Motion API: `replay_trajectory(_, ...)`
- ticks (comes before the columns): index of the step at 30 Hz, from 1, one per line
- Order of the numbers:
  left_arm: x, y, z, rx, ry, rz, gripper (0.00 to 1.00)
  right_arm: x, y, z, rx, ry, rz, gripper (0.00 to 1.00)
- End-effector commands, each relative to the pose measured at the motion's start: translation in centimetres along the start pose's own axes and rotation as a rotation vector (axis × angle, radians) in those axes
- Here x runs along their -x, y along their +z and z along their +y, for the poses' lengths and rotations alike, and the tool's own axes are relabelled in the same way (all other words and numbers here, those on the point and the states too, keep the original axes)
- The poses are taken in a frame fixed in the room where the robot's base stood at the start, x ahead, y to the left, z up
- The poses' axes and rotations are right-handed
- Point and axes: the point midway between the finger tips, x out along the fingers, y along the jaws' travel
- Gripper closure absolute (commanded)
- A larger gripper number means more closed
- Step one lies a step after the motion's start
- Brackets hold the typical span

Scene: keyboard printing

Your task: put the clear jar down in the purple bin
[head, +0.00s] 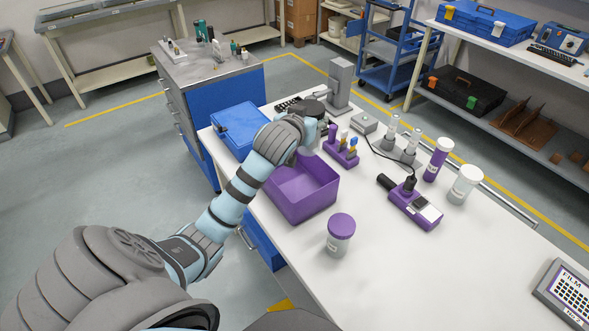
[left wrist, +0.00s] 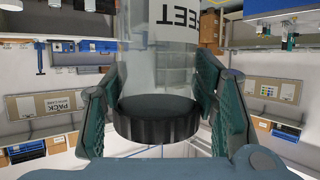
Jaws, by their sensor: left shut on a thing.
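The clear jar (left wrist: 158,50) has a black lid and dark lettering on its side. In the left wrist view it sits between the two teal fingers of my left gripper (left wrist: 160,110), which is shut on it near the lid. In the head view my left gripper (head: 300,132) is at the far edge of the purple bin (head: 302,207), with the jar's dark lid (head: 314,108) just beyond it. The bin is open-topped and stands on the white table; its visible inside looks empty. My gripper partly hides the jar and the bin's far rim. My right gripper is not in view.
A purple-lidded jar (head: 340,234) stands just in front of the bin. A purple rack (head: 341,150) with small items is close behind it, and a blue case (head: 239,130) lies to the left. A purple handheld device (head: 412,205) is to the right.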

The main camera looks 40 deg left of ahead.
Motion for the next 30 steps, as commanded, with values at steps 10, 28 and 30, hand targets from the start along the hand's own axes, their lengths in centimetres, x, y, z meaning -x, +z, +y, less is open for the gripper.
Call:
replay_trajectory(10,-3.6,8.5,-0.4,0.010,-0.035,-0.007,0.75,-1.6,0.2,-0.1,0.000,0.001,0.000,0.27)
replay_trajectory(28,-7.8,18.4,-0.5,0.009,-0.031,0.003,0.75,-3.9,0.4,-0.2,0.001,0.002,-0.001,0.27)
replay_trajectory(30,-7.8,18.3,-0.5,0.009,-0.031,0.003,0.75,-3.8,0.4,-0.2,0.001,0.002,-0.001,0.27)
